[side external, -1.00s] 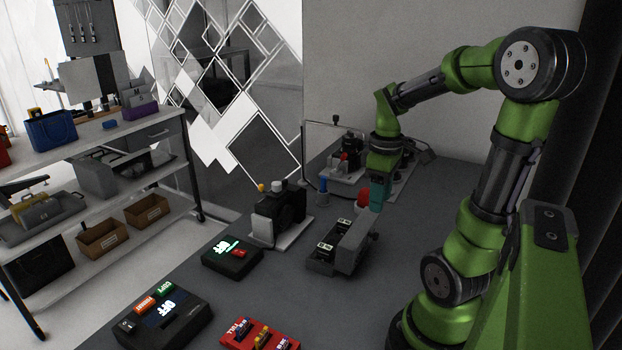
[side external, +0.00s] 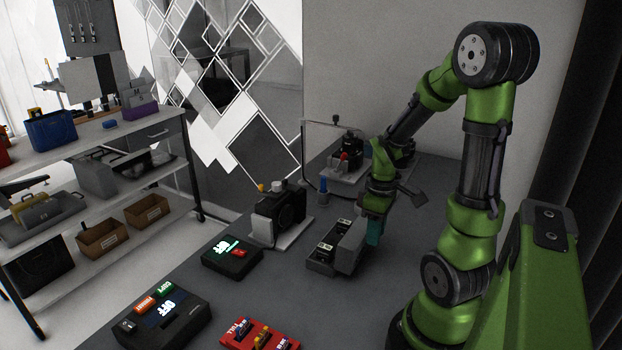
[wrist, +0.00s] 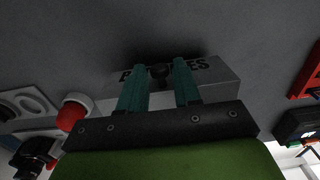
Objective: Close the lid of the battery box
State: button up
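The grey battery box (side external: 322,262) stands on the dark table in the side view, its top open and batteries showing in its slots. Its lid (side external: 352,250) appears tilted up along the box's right side. In the wrist view a grey panel lettered "BATTERIES" (wrist: 215,80), apparently the lid, has a dark knob (wrist: 160,72) at its middle. My gripper (wrist: 159,75) points at this panel, its teal fingers apart on either side of the knob. I cannot tell whether they touch it. In the side view my gripper (side external: 373,236) is low, just right of the box.
A black camera on a white stand (side external: 280,215) is behind and left of the box. A black display box (side external: 232,252) lies to the left, and a red tray (side external: 260,335) in front. A blue object (side external: 323,192) stands behind. A red rounded knob (wrist: 73,112) is near my gripper.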

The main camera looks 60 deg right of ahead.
grip_shut()
jog(key=shift+r, duration=0.1)
